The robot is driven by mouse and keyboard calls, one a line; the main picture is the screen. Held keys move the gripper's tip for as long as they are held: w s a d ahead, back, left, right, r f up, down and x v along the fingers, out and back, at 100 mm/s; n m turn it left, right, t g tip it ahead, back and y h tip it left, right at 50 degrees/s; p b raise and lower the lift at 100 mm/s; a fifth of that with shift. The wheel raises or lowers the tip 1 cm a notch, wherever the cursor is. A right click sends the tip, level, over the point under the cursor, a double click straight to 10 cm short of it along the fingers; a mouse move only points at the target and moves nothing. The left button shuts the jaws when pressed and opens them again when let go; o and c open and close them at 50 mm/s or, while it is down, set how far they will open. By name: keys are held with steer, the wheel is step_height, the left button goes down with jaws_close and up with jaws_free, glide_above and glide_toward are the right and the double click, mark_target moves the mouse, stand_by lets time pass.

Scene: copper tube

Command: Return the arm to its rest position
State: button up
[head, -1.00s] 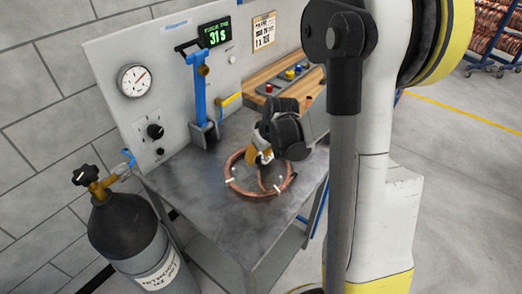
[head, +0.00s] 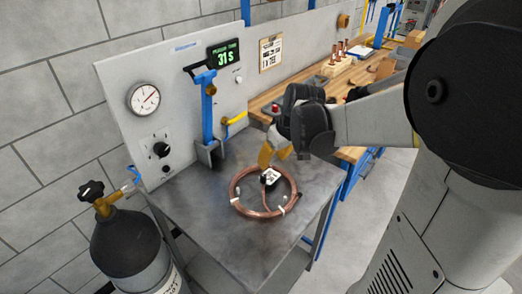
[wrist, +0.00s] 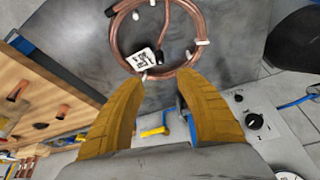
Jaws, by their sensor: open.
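My gripper (head: 273,157) is above the grey metal table, just behind the copper tube coil. Its two yellow fingers are apart with nothing between them; the wrist view shows the open fingers (wrist: 160,85) too. The copper tube coil (head: 236,198) lies flat on the table, with white ties and a small white tag (head: 271,176). In the wrist view the coil (wrist: 116,40) lies beyond the fingertips, with its tag (wrist: 143,60) near them. My arm reaches in from the right side of the head view.
A panel carries a gauge (head: 144,98), a knob (head: 161,150) and a display reading 31 S (head: 224,54). A blue clamp stand (head: 207,110) rises at the table's back. A dark gas cylinder (head: 128,245) stands at left. A wooden bench (head: 290,97) with copper fittings is behind.

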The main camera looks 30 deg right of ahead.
steer(key=s+a+r+t, duration=0.1)
steer(key=s+a+r, duration=0.1)
steer(key=s+a, duration=0.4)
steer(key=s+a+r+t, duration=0.1)
steer(key=s+a+r, duration=0.2)
steer(key=s+a, duration=0.4)
steer(key=a, duration=0.2)
steer(key=shift+s+a+m, duration=0.15)
steer(key=shift+a+m, duration=0.25)
steer(key=shift+r, duration=0.1)
